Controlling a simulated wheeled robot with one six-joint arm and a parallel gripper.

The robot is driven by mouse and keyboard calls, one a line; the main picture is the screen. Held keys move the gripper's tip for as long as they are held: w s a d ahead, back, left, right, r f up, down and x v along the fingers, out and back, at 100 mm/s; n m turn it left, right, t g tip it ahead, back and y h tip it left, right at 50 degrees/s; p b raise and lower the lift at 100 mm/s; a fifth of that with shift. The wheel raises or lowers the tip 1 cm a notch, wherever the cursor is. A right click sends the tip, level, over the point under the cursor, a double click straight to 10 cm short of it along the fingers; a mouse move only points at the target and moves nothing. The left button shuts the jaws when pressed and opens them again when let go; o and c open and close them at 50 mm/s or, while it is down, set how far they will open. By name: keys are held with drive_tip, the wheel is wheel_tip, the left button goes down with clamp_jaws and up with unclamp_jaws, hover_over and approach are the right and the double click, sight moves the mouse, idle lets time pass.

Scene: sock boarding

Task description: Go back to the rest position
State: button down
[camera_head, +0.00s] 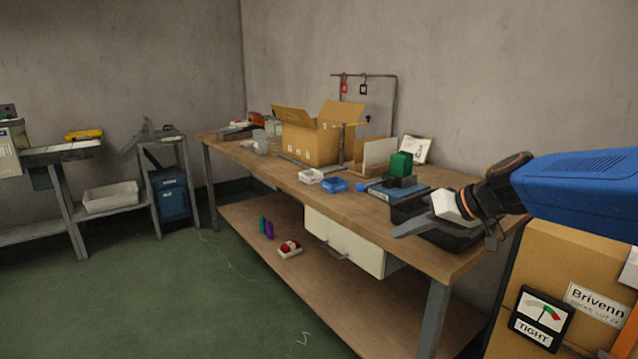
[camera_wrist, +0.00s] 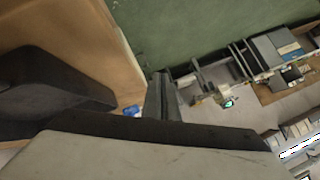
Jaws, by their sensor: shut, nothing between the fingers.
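My gripper (camera_head: 400,232) is at the end of my blue arm, at the right of the head view. It hangs over the right end of the long wooden workbench (camera_head: 285,182), in front of a dark bin (camera_head: 455,238). Its dark fingers point left and are shut with nothing between them. In the wrist view the closed fingers (camera_wrist: 160,98) show in the middle, with green floor beyond their tips. From the head view I cannot tell how high the gripper is above the bench.
The bench holds an open cardboard box (camera_head: 308,140), a blue tray (camera_head: 334,185), a white tray (camera_head: 310,176), and a green block (camera_head: 401,164). A cardboard-coloured cabinet (camera_head: 540,262) with a gauge stands below my arm. The green floor (camera_head: 170,290) at left is mostly clear.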

drive_tip(key=s+d+f+m+h, duration=0.1)
drive_tip(key=s+d+f+h, duration=0.1)
drive_tip(key=s, duration=0.6)
drive_tip(key=s+d+f+m+g+h, duration=0.1)
drive_tip(key=s+d+f+h, duration=0.2)
drive_tip(key=s+f, duration=0.3)
drive_tip(key=s+d+f+m+h, duration=0.1)
drive_tip(key=s+d+f+h, duration=0.2)
drive_tip(key=s, duration=0.8)
wheel_tip(320, 180, down, 2)
drive_tip(key=shift+d+f+g, duration=0.1)
drive_tip(key=shift+d+g, duration=0.2)
drive_tip(key=shift+d, duration=0.15)
